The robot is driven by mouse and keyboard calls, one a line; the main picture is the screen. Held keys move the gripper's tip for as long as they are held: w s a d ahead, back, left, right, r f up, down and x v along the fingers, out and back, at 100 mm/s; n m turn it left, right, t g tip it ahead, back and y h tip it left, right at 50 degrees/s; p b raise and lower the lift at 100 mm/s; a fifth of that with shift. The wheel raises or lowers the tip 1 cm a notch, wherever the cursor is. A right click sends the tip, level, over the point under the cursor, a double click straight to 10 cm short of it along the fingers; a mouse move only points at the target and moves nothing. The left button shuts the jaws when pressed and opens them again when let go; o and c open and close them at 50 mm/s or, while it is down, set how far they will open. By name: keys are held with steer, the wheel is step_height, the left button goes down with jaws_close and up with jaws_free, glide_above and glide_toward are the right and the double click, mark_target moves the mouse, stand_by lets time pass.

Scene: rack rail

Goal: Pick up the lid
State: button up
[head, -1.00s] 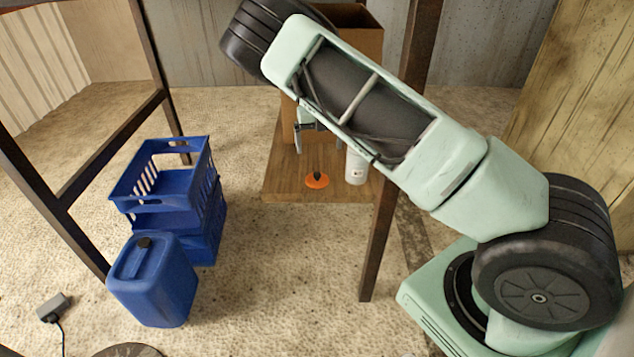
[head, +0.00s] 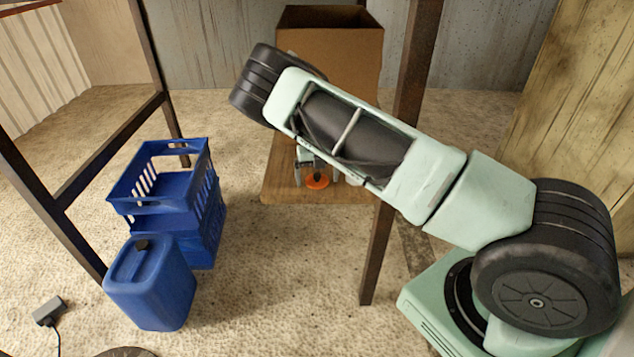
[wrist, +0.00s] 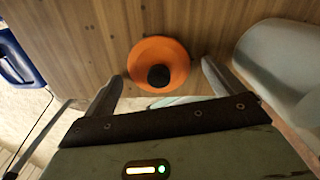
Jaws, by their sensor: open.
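The lid is an orange disc with a dark round knob. It lies on the wooden board near its front edge in the head view (head: 317,182), and it also shows in the wrist view (wrist: 178,57). My gripper (wrist: 160,75) is open, with one finger to each side of the lid in the wrist view. In the head view my gripper (head: 312,180) is at the lid, partly hidden by my arm. I cannot tell whether the fingers touch the lid.
A white cylinder (wrist: 285,60) lies close to the right finger in the wrist view. A cardboard box (head: 335,50) stands at the back of the wooden board (head: 285,190). Dark rack posts (head: 390,200) frame the space. Blue crates (head: 190,220) and a blue jerrycan (head: 150,285) stand at the left.

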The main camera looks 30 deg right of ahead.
steer(key=shift+c, duration=0.3)
steer(key=c, duration=1)
